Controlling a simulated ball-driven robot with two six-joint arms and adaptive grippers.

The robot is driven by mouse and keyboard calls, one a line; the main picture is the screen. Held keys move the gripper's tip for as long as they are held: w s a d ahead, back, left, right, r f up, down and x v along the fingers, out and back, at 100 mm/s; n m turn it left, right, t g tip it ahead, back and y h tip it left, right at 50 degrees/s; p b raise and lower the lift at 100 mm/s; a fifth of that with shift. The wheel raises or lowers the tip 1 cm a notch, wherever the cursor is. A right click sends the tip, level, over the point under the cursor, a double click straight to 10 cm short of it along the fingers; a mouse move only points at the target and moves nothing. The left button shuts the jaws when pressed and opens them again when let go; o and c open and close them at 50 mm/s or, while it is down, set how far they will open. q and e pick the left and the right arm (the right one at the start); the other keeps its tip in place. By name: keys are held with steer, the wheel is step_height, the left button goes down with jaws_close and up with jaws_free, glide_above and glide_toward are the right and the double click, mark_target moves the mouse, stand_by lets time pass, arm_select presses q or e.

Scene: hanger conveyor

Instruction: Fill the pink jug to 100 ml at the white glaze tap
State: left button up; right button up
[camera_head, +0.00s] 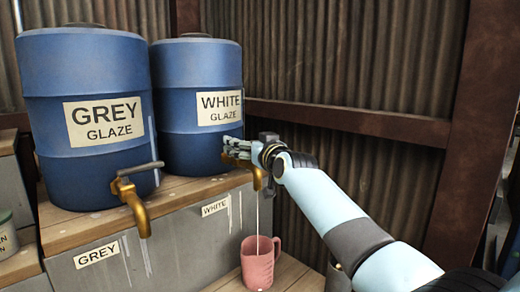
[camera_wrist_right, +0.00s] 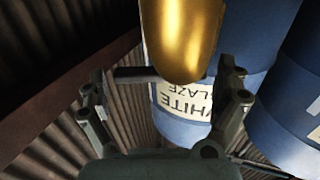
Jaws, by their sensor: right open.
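The pink jug (camera_head: 258,268) stands upright on the lower wooden ledge, under the white glaze tap (camera_head: 258,179). A thin white stream (camera_head: 257,214) runs from the tap down into the jug. I cannot read the level inside. My right gripper (camera_head: 230,150) is open at the tap and hides its handle in the head view. In the right wrist view, the gold tap body (camera_wrist_right: 182,35) is close above the open gripper (camera_wrist_right: 163,80), and the dark tap handle (camera_wrist_right: 145,73) lies between the two fingers. Contact is unclear. My left gripper is out of view.
The blue white glaze barrel (camera_head: 195,80) and the blue grey glaze barrel (camera_head: 85,165) stand on a wooden-topped bench. The grey glaze tap (camera_head: 135,205) juts out at left. A tin (camera_head: 6,236) sits at the far left edge. A corrugated wall (camera_head: 360,60) is behind.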

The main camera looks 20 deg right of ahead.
steer(key=s, duration=1.1)
steer(key=shift+d, duration=0.35)
stand_by(6.4)
